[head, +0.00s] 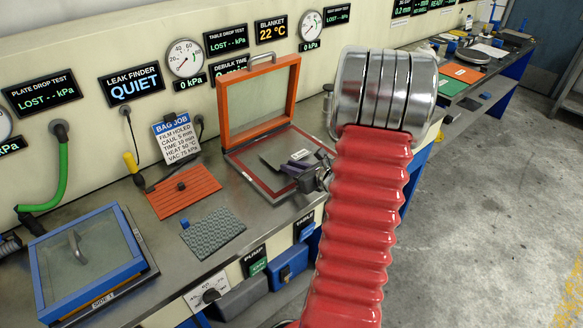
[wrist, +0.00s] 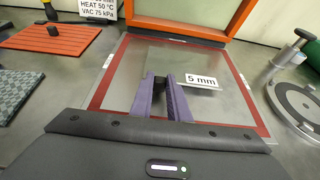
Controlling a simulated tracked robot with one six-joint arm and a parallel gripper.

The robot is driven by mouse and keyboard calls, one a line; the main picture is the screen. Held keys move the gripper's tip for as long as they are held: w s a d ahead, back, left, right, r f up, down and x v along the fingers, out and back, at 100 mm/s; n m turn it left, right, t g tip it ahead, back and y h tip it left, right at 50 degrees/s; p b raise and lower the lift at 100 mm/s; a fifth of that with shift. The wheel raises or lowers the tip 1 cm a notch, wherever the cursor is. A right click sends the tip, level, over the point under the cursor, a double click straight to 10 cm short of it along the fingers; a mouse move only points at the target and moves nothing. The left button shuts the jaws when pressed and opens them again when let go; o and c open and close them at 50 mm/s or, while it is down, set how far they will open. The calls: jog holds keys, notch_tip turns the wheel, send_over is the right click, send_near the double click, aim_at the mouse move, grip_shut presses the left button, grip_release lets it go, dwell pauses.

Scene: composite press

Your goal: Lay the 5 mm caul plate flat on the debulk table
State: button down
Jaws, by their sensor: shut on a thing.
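The 5 mm caul plate (head: 276,158) is a thin grey sheet over the debulk table in the head view. Its white "5 mm" label (wrist: 200,82) shows right of my fingers in the wrist view. The debulk table (head: 248,177) has a red border around a grey bed, with its orange-framed lid (head: 222,112) standing open behind. My gripper (head: 300,157) has purple fingers, shut on a dark grip piece of the plate (wrist: 161,82). The plate lies within the red border (wrist: 243,88) as seen from the wrist. I cannot tell whether it touches the bed.
An orange ribbed mat (head: 183,192) and a grey textured mat (head: 213,233) lie left of the table. A blue-framed glass box (head: 85,262) stands at the bench's left end.

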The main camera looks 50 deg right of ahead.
jog(key=shift+f, duration=0.6)
dwell(0.8)
jog(key=c, duration=1.6)
grip_release()
jog(key=v, duration=1.4)
jog(key=shift+f, duration=0.15)
